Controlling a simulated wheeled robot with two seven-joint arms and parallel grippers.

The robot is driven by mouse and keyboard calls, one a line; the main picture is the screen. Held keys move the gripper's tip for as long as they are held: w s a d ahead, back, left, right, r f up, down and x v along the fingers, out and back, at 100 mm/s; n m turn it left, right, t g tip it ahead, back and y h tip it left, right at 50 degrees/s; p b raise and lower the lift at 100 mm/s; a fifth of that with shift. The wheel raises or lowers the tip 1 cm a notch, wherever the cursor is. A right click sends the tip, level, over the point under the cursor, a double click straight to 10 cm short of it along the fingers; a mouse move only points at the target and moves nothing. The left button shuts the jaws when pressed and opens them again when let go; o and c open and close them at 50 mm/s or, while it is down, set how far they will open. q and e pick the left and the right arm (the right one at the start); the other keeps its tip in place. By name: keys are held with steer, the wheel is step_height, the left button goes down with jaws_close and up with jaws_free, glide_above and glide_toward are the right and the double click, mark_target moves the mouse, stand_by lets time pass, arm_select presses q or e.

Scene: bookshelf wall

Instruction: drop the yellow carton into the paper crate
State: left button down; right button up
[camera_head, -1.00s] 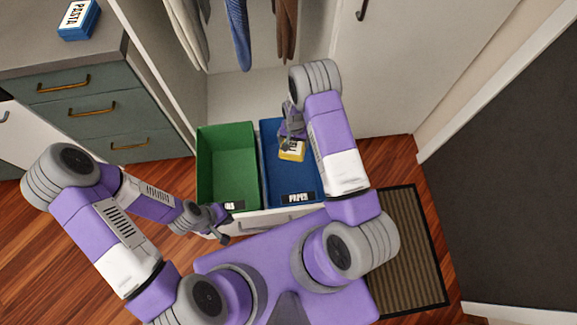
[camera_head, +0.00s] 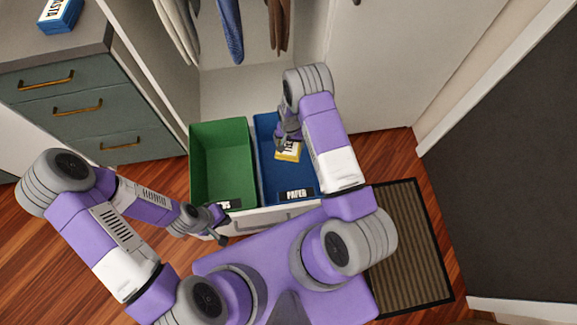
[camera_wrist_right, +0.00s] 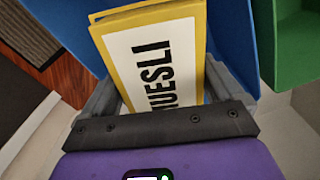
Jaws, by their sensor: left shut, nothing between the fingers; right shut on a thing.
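The yellow carton (camera_head: 289,151), labelled MUESLI, is held by my right gripper (camera_head: 284,143) over the blue paper crate (camera_head: 268,181). In the right wrist view the carton (camera_wrist_right: 150,50) sits between the two fingers (camera_wrist_right: 160,95), with blue crate wall around its far end. I cannot tell how far it hangs inside the crate. The crate's front label reads PAPER. My left gripper (camera_head: 221,237) is shut and empty near the front of the green crate.
The green crate (camera_head: 222,170) stands left of the blue one in a white pull-out drawer. Clothes hang behind. A grey-green cabinet (camera_head: 95,110) with a blue pasta box (camera_head: 60,12) on top stands at left. A striped mat (camera_head: 408,245) lies at right.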

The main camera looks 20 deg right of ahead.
steer(key=o, duration=0.7)
step_height(320, 180, up, 8)
steer(key=p, duration=0.3)
steer(key=shift+f, duration=0.15)
steer(key=shift+s, duration=0.1)
